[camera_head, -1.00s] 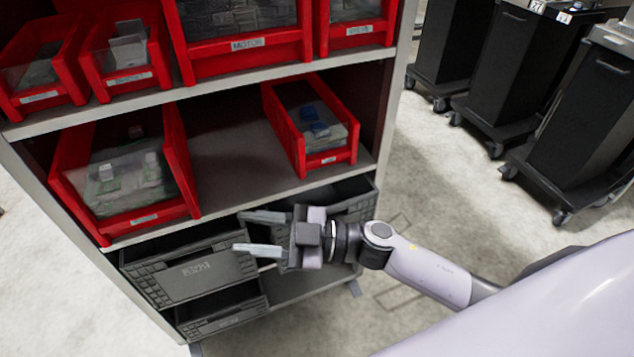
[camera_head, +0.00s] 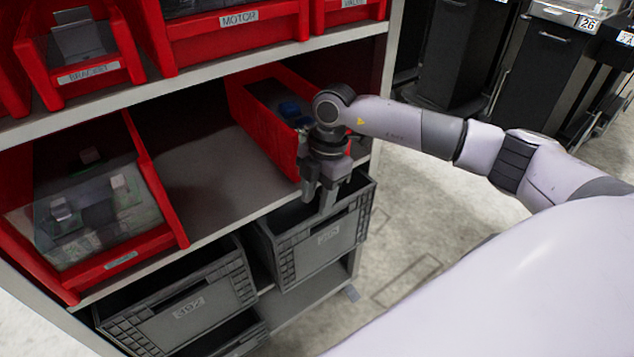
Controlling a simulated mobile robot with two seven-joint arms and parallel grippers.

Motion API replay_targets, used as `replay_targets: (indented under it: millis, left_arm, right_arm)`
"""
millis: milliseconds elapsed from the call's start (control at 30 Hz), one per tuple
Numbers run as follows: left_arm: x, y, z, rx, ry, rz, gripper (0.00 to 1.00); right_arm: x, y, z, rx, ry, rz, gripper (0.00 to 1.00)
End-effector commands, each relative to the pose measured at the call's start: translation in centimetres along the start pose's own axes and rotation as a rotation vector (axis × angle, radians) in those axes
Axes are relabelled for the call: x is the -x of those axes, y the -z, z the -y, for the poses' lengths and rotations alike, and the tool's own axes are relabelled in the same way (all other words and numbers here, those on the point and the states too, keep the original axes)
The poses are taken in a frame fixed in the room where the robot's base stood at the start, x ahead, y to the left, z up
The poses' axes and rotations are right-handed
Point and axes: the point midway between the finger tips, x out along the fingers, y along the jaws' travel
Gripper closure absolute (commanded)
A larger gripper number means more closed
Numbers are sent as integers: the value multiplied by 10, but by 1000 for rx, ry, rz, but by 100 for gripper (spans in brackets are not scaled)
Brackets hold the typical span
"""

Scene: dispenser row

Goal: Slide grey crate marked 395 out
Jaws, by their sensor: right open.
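My left gripper is not in view.
A red bin (camera_head: 265,135) stands on the shelf just above and behind my right gripper. Another red bin (camera_head: 150,252) stands at the left. A lower grey crate (camera_head: 235,342) shows at the bottom. Open floor (camera_head: 400,262) lies right of the unit, with black carts (camera_head: 545,75) beyond.

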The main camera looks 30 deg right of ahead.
Motion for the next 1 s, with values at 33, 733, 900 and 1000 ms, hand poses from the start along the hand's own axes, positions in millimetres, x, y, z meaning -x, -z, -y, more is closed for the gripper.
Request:
replay_targets:
  millis: [33,733,900,1000]
  left_arm:
    - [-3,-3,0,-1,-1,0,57]
    - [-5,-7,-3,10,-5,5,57]
    - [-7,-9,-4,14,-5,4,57]
    - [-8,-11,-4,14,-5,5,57]
  right_arm:
    - [4,-15,-1,-36,1,54,60]
    - [13,-47,0,-132,10,178,60]
    - [-10,-51,1,-131,11,178,60]
    - [-25,-53,1,-130,11,177,60]
